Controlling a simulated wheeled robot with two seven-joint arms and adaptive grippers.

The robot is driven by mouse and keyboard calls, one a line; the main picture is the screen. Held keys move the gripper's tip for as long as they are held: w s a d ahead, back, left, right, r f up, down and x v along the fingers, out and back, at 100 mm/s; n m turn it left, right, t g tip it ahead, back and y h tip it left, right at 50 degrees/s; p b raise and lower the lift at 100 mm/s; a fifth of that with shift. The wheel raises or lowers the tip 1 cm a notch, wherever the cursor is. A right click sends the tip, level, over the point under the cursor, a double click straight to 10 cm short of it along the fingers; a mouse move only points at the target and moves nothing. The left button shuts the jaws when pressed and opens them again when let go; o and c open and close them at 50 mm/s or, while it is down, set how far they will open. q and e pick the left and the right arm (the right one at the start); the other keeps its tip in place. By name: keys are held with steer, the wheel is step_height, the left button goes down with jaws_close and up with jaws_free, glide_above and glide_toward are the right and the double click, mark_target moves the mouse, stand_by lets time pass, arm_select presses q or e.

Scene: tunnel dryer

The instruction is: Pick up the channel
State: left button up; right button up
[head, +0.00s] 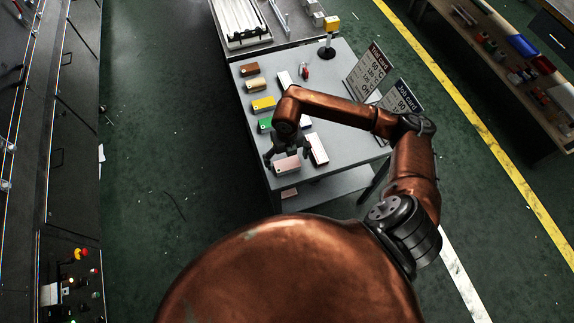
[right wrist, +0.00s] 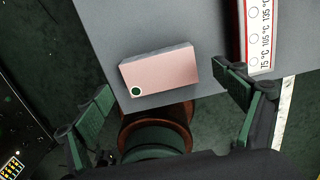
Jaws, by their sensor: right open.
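I cannot tell for sure which thing is the channel. A pink block (head: 288,165) lies near the front edge of the grey table; the right wrist view shows its flat top with a green dot (right wrist: 160,73). Right of it lies a long pale bar (head: 318,149); in the right wrist view this bar (right wrist: 260,38) has a red edge and temperature marks, and its far end is cut off. My right gripper (head: 283,149) is open above the pink block. In the right wrist view its fingers (right wrist: 164,84) stand apart on either side of the block, not touching it. My left gripper is out of view.
The grey table (head: 348,172) also holds green (head: 265,125), yellow (head: 263,103), tan and brown blocks in a row, and another pale bar (head: 285,79). Two upright cards (head: 368,73) stand at its right edge. A conveyor (head: 240,22) lies behind.

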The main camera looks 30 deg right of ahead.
step_height(320, 180, down, 2)
steer(key=shift+c, duration=0.6)
steer(key=c, duration=1.2)
steer(key=shift+r, duration=0.1)
steer(key=shift+c, duration=0.2)
steer(key=shift+r, duration=0.55)
step_height(320, 180, up, 2)
steer(key=shift+s+r, duration=0.1)
steer(key=shift+r, duration=0.1)
steer(key=s+a+r+p, duration=0.1)
steer(key=s+a+r, duration=0.2)
steer(key=s+r, duration=0.6)
steer(key=s, duration=0.4)
steer(key=shift+s+a+r, duration=0.15)
steer(key=shift+s+r, duration=0.05)
